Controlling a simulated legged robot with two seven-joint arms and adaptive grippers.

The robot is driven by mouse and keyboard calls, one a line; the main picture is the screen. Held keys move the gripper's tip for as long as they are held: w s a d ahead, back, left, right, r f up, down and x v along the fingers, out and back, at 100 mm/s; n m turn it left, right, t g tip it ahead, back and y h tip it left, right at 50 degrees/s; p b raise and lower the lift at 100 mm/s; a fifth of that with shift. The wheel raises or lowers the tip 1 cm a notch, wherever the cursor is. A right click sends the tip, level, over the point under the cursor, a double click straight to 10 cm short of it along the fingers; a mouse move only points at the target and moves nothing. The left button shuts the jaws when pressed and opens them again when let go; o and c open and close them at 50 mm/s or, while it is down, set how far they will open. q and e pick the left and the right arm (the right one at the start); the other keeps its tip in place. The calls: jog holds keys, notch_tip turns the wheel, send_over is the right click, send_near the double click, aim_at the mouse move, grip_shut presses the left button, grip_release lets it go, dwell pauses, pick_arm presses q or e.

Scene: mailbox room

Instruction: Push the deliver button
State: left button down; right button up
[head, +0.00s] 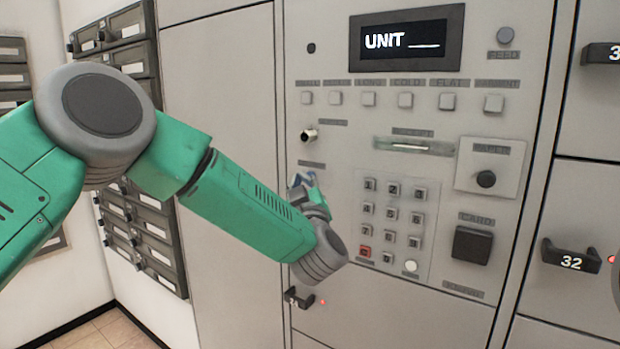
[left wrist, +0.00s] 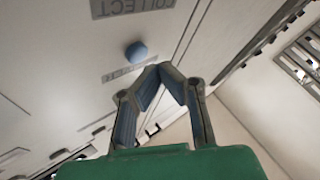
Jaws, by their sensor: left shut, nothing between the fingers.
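My left gripper (head: 303,184) is in front of the grey control panel (head: 345,225), left of its keypad. Its fingers also show in the left wrist view (left wrist: 160,70), with tips together and nothing between them. A round blue button (left wrist: 136,51) stands out from the panel in that view, just beyond and left of the fingertips, with a visible gap. A small label beside it is upside down and hard to read; a larger one reads COLLECT. In the head view my gripper covers this area. I cannot read a deliver label anywhere.
The screen (head: 405,40) reads UNIT with a blank line. Locker handle 32 (head: 571,259) sticks out at right.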

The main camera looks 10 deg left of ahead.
pick_arm(q)
jog(key=shift+s+a+p, duration=0.1)
jog(key=shift+s+a, duration=0.2)
jog(key=shift+s, duration=0.5)
jog(key=shift+s+a+p, duration=0.1)
jog(key=shift+s+a, duration=0.15)
jog(key=shift+s, duration=0.5)
jog(key=shift+s+a+p, duration=0.1)
jog(key=shift+s+a, duration=0.2)
jog(key=shift+s, duration=0.5)
